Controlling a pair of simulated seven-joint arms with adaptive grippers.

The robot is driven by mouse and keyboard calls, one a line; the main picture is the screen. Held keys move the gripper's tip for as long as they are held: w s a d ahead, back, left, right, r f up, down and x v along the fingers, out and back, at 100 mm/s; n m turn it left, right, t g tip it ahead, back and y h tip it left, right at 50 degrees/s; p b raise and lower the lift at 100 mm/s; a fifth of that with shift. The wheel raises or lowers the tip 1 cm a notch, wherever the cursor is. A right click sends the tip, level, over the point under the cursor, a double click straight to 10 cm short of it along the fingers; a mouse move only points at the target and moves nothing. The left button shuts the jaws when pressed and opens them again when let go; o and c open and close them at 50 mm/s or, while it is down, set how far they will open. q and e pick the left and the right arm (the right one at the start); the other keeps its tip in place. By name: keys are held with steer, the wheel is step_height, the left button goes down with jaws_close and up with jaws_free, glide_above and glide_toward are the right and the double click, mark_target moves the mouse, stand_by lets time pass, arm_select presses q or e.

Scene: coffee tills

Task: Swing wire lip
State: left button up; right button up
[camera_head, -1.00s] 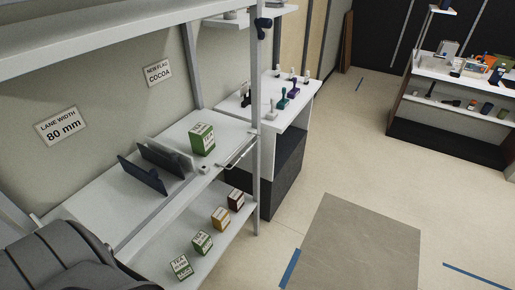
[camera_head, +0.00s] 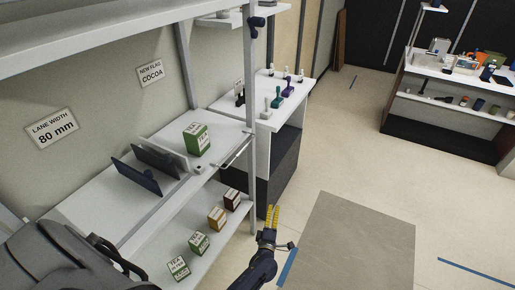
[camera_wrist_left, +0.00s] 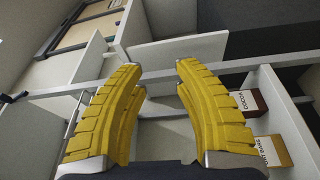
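The wire lip (camera_head: 236,153) is a thin metal bar at the front edge of the upper white shelf (camera_head: 90,206), beside the shelf's post. It slants outward from the edge. A green tea box (camera_head: 196,140) stands behind it on the shelf. My left gripper (camera_head: 271,208) has yellow fingers and is low in front of the shelving, right of the post, apart from the lip. In the left wrist view the left gripper (camera_wrist_left: 160,75) is open, with nothing between its fingers. My right gripper is out of view.
Dark dividers (camera_head: 138,174) stand on the upper shelf. Several small boxes (camera_head: 217,219) line the lower shelf. The shelf post (camera_head: 251,120) rises close to the lip. A white counter (camera_head: 297,101) stands behind. Floor to the right is free.

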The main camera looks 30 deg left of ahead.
mark_target(243, 150)
arm_select(q)
steer(key=w+a+r+n+g+y, duration=0.1)
steer(key=a+r+n+g+y, duration=0.2)
steer(key=r+n+y, duration=0.2)
steer(key=w+a+r+n+g+y, duration=0.1)
steer(key=a+r+n+g+y, duration=0.3)
steer(key=r+n, duration=0.8)
steer(key=w+a+r+n+g+y, duration=0.1)
steer(key=a+r+n+g+y, duration=0.2)
steer(key=r+n, duration=0.6)
steer(key=shift+w+a+r+n+g+y, duration=0.1)
steer(key=shift+a+r+n+g+y, duration=0.15)
steer(key=shift+n+y, duration=0.6)
steer(key=shift+w+a+n+g+y, duration=0.15)
steer(key=shift+a+n+y, duration=0.25)
steer(key=shift+n, duration=0.75)
step_height(243, 150, up, 5)
steer(key=s+d+n+g+h, duration=0.2)
steer(key=n+g+h, duration=0.65)
steer(key=n, duration=1.35)
steer(key=shift+t+h, duration=0.5)
steer(key=shift+t, duration=0.25)
steer(key=x, duration=0.7)
steer(key=shift+w+a, duration=0.15)
steer(key=shift+w, duration=0.15)
jaws_close()
